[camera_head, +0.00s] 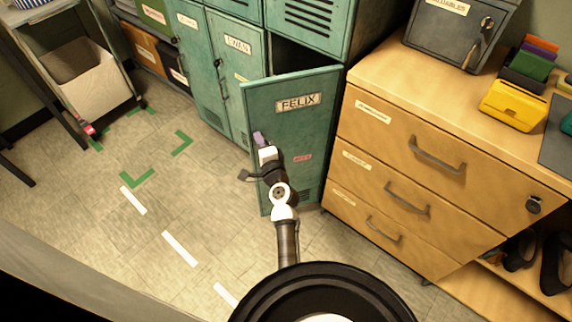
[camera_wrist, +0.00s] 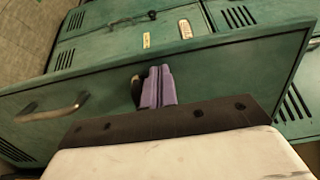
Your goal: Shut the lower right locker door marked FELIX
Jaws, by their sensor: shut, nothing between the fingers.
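The green locker door marked FELIX (camera_head: 318,128) stands partly open at the lower right of the lockers. Its right edge is by the locker frame and its left edge stands out into the room. A dark gap shows above it. My gripper (camera_head: 259,138) is in front of the door's left part, below and left of the name plate. Its purple fingers (camera_wrist: 158,87) are together and empty. In the wrist view the door (camera_wrist: 225,75) spans the picture beyond the fingers, and its handle (camera_wrist: 52,108) lies to the left. I cannot tell whether the fingers touch the door.
A wooden drawer cabinet (camera_head: 350,188) stands close on the right of the door. The neighbouring locker door (camera_head: 238,75) on the left looks shut. A white bin (camera_head: 95,88) stands at the far left. The floor left of my arm is clear, with green and white markings.

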